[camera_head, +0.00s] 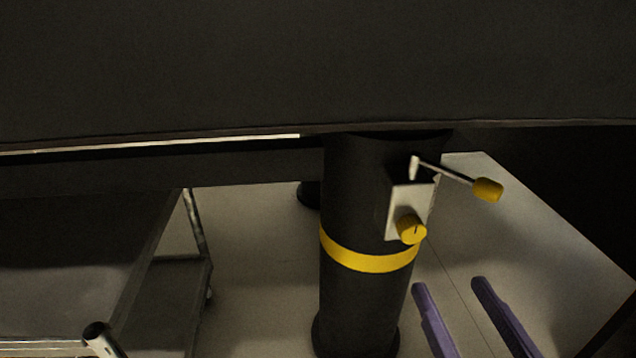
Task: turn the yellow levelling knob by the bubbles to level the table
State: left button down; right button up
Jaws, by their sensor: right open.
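The yellow levelling knob (412,230) sits on a pale plate (398,205) fixed to a thick black leg (345,200) under the table. A dark mark shows on its face. My right gripper (448,284) is open and empty, with two purple fingers below and to the right of the knob, apart from it. The dark table (300,70) fills the top of the view. No bubbles are in sight. My left gripper is not in view.
A lever with a yellow grip (487,190) sticks out to the right above the knob. A yellow band (365,262) rings the leg. A metal cart (165,290) stands at the left. Open floor (260,270) lies between cart and leg.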

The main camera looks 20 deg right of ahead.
aim_at(415, 235)
jog(key=b+x, duration=0.1)
jog(key=x, duration=0.1)
jog(key=b+x, duration=0.1)
jog(key=x, duration=0.5)
jog(key=shift+a+b, duration=0.4)
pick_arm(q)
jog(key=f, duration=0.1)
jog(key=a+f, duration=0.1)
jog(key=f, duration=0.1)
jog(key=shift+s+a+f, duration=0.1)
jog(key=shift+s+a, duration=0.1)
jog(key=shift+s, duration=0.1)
pick_arm(e)
jog(key=shift+w, duration=0.45)
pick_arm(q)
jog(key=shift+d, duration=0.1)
pick_arm(e)
jog(key=shift+d, duration=0.1)
jog(key=c, duration=0.3)
grip_shut()
